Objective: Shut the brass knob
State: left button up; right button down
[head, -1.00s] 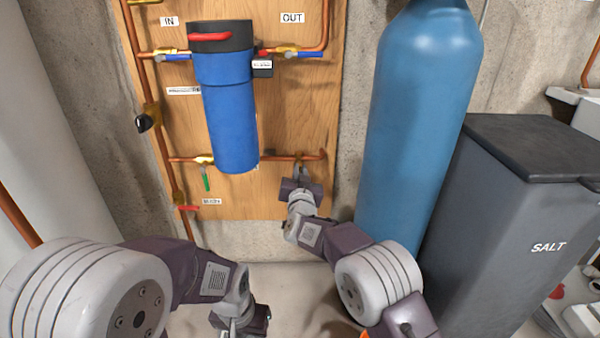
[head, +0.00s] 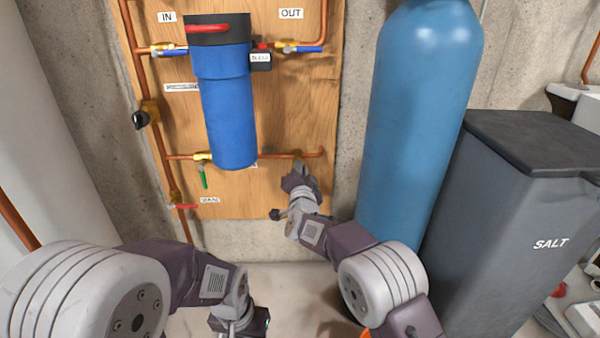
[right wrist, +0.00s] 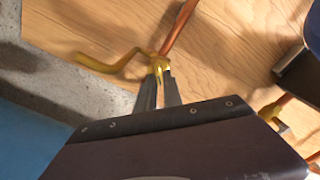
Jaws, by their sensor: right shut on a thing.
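The brass knob (right wrist: 158,64) is a small brass piece on the copper pipe in the right wrist view, and it is largely hidden between my fingertips. In the head view it sits on the lower pipe, right of the blue filter, mostly behind my gripper. My right gripper (right wrist: 158,78) is shut on the knob; it also shows in the head view (head: 299,168), turned at a slant. My left gripper (head: 243,324) is low in the head view, away from the board, partly cut off; its jaws cannot be made out.
The blue filter housing (head: 228,115) hangs on the wooden board (head: 275,110) left of my right gripper. Copper pipes and other valves, with green (head: 203,178), red (head: 185,207) and black (head: 139,120) handles, surround it. A blue tank (head: 415,120) and a grey salt bin (head: 520,220) stand right.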

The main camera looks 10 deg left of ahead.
jog(key=shift+d+f+m+b, duration=0.15)
jog(key=shift+m+b, duration=0.65)
jog(key=shift+m, duration=0.6)
jog(key=shift+a+f+m+b, duration=0.15)
jog(key=shift+m+b, duration=0.6)
jog(key=shift+m, duration=0.65)
jog(key=shift+d+f+m+b, duration=0.15)
jog(key=shift+m+b, duration=0.65)
jog(key=shift+m, duration=0.6)
jog(key=c, duration=1.5)
grip_release()
jog(key=p+v, duration=0.3)
jog(key=v, duration=0.6)
